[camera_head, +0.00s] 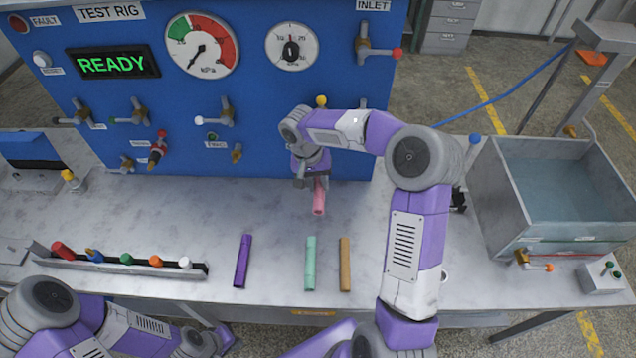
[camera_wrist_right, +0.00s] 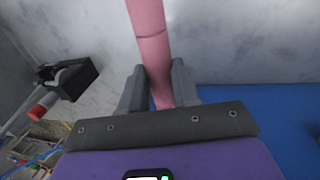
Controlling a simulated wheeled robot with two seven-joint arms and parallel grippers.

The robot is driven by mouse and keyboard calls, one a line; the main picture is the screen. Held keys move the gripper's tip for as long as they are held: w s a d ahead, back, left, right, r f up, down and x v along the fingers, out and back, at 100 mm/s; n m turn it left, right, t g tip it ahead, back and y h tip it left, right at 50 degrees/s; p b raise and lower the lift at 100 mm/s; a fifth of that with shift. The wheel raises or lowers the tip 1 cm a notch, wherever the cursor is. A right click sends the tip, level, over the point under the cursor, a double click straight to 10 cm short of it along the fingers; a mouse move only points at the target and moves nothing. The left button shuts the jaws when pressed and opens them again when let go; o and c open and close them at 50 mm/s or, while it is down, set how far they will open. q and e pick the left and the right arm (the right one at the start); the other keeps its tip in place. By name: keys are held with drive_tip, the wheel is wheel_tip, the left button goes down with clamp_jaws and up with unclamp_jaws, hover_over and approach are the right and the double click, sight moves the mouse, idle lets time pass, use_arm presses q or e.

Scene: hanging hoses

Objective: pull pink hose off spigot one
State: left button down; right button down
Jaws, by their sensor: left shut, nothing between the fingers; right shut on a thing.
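The pink hose (camera_head: 319,198) hangs from my right gripper (camera_head: 308,180), just in front of the blue panel (camera_head: 270,110) and above the table. In the right wrist view, the fingers are shut around the pink hose (camera_wrist_right: 150,40), which runs away from them past the picture's top edge. The hose's panel-side end is hidden by my gripper, so I cannot tell whether it is on a spigot. I cannot tell which spigot is number one. My left arm shows at the lower left, but its gripper does not show.
A purple hose (camera_head: 242,262), a mint hose (camera_head: 310,264) and a tan hose (camera_head: 345,265) lie on the table. A water tank (camera_head: 500,195) is at right. Several valves stick out of the panel.

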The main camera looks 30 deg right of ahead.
drive_tip(key=shift+r+p, duration=2)
drive_tip(key=shift+r, duration=1.15)
drive_tip(key=shift+f, duration=0.1)
